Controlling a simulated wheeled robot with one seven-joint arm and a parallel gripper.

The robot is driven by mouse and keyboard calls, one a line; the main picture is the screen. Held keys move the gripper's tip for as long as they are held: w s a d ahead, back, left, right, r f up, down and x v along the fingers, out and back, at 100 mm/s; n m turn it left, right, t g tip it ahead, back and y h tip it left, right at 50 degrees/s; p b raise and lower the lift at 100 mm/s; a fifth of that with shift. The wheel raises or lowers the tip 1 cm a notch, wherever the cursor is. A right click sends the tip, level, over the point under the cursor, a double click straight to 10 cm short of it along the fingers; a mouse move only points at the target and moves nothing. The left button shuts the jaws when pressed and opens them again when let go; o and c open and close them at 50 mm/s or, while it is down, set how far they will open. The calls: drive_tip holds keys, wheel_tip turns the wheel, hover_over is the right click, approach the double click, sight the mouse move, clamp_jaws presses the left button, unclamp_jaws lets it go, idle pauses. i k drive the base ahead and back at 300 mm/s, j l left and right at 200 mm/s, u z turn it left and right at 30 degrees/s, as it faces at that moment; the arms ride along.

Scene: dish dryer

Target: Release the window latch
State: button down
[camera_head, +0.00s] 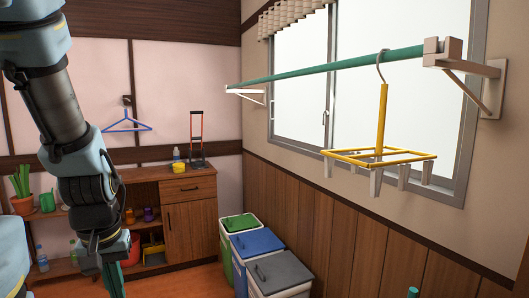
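The window (300,85) is on the right wall, with grey frames and pale panes. My gripper (114,280) hangs low at the left, pointing down, in front of the wooden cabinet and far from the window. Its fingertips are near the lower edge of the picture, and their gap is not clear.
A green pole (330,64) on wall brackets crosses before the window. A yellow clip hanger (381,120) hangs from it. Green (238,222), blue (256,243) and grey-lidded (282,271) bins stand below the window. A wooden cabinet (190,220) stands at the back wall.

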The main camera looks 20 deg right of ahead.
sight(326, 114)
drive_tip(key=i+z, duration=0.25)
drive_tip(key=i, duration=0.25)
drive_tip(key=i+j+z, duration=0.25)
drive_tip(key=i, duration=0.2)
drive_tip(key=i+j+z, duration=0.25)
drive_tip(key=i, duration=0.25)
drive_tip(key=i+j+z, duration=0.2)
drive_tip(key=i, duration=0.25)
drive_tip(key=j, duration=0.1)
